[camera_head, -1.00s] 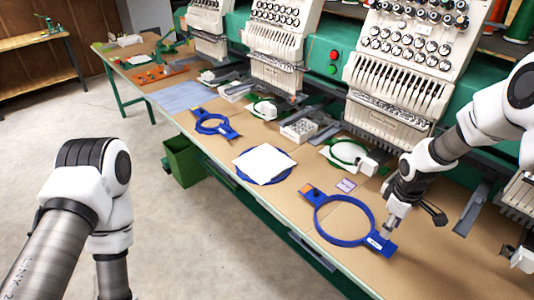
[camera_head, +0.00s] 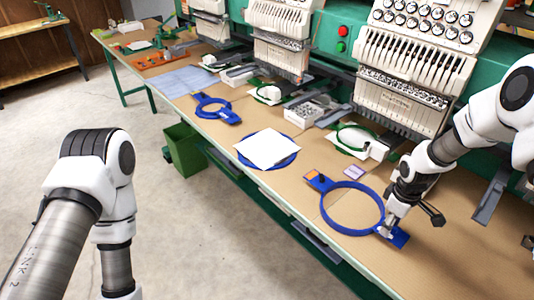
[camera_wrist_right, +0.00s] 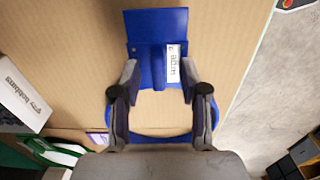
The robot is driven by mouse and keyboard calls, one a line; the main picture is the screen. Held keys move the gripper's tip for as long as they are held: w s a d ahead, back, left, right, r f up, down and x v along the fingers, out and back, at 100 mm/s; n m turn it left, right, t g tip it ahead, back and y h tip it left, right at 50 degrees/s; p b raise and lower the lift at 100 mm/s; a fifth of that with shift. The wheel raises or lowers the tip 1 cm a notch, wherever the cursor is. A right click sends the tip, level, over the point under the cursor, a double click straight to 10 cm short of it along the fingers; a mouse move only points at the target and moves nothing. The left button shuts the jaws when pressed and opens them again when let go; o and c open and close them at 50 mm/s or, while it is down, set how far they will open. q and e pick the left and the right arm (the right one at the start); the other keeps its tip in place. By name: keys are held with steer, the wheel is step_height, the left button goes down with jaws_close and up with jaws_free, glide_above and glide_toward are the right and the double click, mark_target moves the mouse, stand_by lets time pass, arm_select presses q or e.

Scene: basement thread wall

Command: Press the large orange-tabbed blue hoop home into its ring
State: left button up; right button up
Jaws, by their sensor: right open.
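The large blue hoop (camera_head: 350,234) lies flat on the brown table top at the right. My right gripper (camera_head: 386,228) is low over the neck between this plate and the hoop. In the wrist view its open fingers (camera_wrist_right: 160,74) stand on either side of the blue neck. My left arm shows at the left, but its gripper is out of view.
A white square (camera_head: 268,148) lies on a blue round frame (camera_head: 290,163) left of the hoop. A smaller blue hoop (camera_head: 213,107) lies farther back. A green hoop (camera_head: 357,140) and embroidery machines (camera_head: 409,80) stand behind. The table's front edge runs close by the hoop.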

steer(key=shift+w+f, duration=0.1)
steer(key=shift+c, duration=0.6)
steer(key=shift+w, duration=0.1)
jaws_close()
step_height(320, 180, up, 2)
steer(key=shift+r+p, duration=0.15)
steer(key=shift+p, duration=1)
step_height(320, 180, up, 2)
steer(key=shift+p, duration=0.8)
